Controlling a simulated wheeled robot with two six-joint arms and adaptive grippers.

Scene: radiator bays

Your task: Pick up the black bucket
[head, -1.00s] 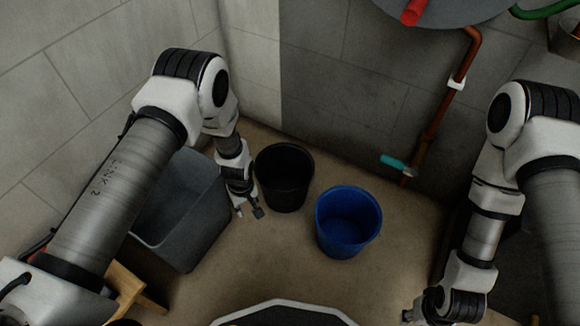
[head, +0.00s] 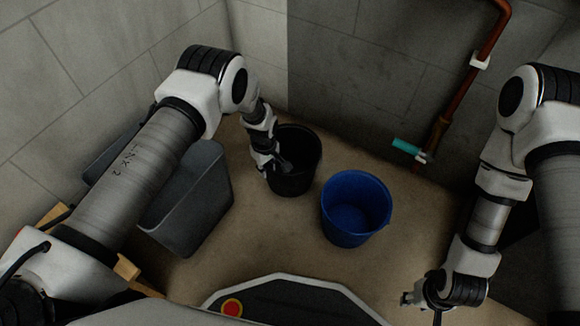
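The black bucket (head: 303,158) stands upright on the floor near the wall corner, in the middle of the head view. My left gripper (head: 282,168) is at the left side of its rim and overlaps its opening in the picture. The fingers are dark against the dark bucket, so I cannot tell whether they are open or shut, or whether they touch the rim. My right gripper (head: 420,303) is low at the right, away from the bucket. Its small fingers point left and I cannot make out their opening.
A blue bucket (head: 352,232) stands just right of and nearer than the black one. A grey bin (head: 187,215) stands to the left, partly behind my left arm. A copper pipe (head: 462,80) with a teal valve handle (head: 407,146) runs down the back wall. The floor between is bare.

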